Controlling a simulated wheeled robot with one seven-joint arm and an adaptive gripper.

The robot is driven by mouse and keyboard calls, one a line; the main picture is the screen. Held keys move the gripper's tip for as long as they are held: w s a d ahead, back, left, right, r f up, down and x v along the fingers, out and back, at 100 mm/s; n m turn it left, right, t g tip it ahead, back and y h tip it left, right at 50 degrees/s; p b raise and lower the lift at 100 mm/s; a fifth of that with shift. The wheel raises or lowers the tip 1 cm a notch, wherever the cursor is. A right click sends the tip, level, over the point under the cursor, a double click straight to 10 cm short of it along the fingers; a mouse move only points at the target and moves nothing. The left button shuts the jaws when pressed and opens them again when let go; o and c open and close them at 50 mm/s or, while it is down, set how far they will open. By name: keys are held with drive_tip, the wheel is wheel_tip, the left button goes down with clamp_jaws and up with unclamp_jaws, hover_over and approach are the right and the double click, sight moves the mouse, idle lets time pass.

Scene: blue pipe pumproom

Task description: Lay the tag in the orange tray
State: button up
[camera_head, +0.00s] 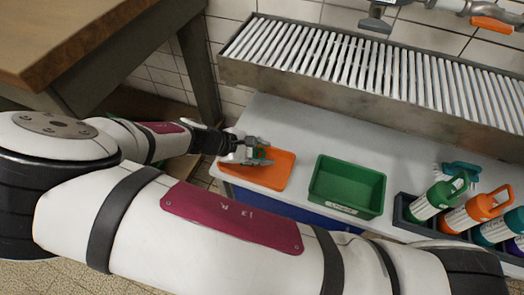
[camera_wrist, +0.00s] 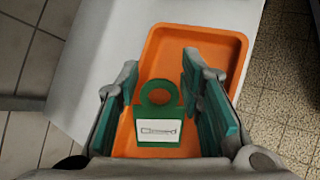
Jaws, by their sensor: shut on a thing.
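The green tag (camera_wrist: 160,118) has a ring at its top and a white label with dark print. It is between the two fingers of my gripper (camera_wrist: 161,78) in the wrist view, with the gripper shut on it. The orange tray (camera_wrist: 215,45) is directly below and behind the tag. In the head view my gripper (camera_head: 258,152) is over the back left part of the orange tray (camera_head: 272,177). The tag is small and partly hidden by the fingers there. I cannot tell whether the tag touches the tray floor.
A green bin (camera_head: 347,187) stands right of the tray on the pale bench (camera_head: 300,130). A dark caddy (camera_head: 402,213) with several bottles is farther right. A slatted metal rack (camera_head: 370,70) runs along the back. A wooden table (camera_head: 75,40) is at the upper left.

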drive_tip(key=shift+f, duration=0.1)
drive_tip(key=o, duration=1)
drive_tip(key=shift+a, duration=0.15)
drive_tip(key=v, duration=1.1)
drive_tip(key=shift+s+a+r, duration=0.2)
drive_tip(key=shift+a+r, duration=0.05)
